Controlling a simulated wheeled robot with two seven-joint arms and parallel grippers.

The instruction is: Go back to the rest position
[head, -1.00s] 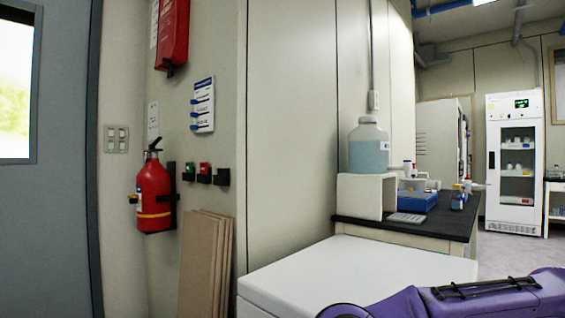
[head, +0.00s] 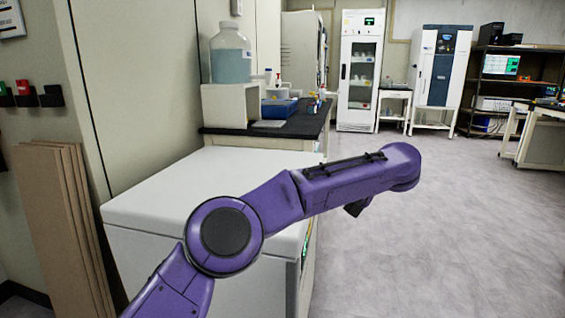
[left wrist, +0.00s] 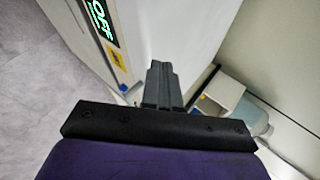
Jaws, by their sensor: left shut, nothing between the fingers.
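My purple left arm (head: 225,235) comes in from the lower left of the head view and reaches across in front of the white machine. In the left wrist view my left gripper (left wrist: 161,82) is shut, with its dark fingers together and nothing between them. The fingers point along the white machine and seem clear of it, though the exact gap is hard to judge. A dark part under the forearm shows in the head view, but I cannot tell whether it is the gripper. My right gripper is in neither view.
The white machine (head: 150,200) stands close by; its green display (left wrist: 98,18) shows in the left wrist view. Behind it is a black-topped bench (head: 290,125) with a large bottle (head: 230,58). Brown boards (head: 60,220) lean at the left. Grey floor (head: 430,230) is free on the right.

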